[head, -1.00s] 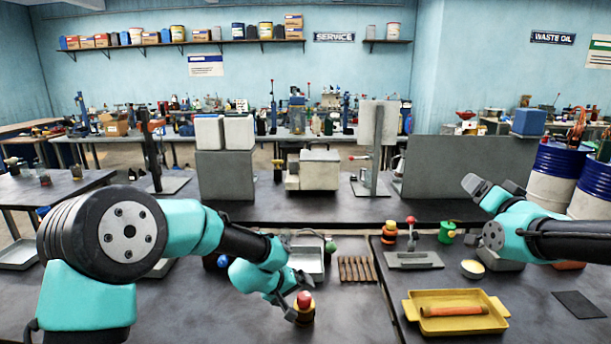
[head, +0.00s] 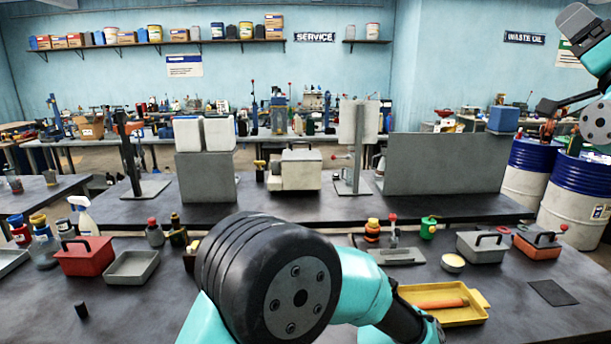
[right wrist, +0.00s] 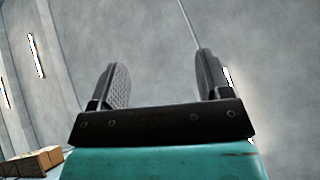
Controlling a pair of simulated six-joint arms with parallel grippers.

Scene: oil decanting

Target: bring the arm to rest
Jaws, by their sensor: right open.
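My right gripper (head: 578,22) is raised high at the upper right of the head view, above the blue drums and well clear of the benches. In the right wrist view its two fingers (right wrist: 161,72) stand wide apart with nothing between them, and they point toward the grey ceiling. My left arm fills the bottom centre of the head view and reaches to the right, near the yellow tray (head: 482,312). The left gripper itself is out of sight.
A red caddy (head: 84,256), a grey tray (head: 131,267) and several bottles stand on the left bench. A grey caddy (head: 482,246), an orange caddy (head: 538,245) and a green can (head: 428,228) stand on the right. Blue-and-white drums (head: 575,195) stand beyond. Air around the right gripper is clear.

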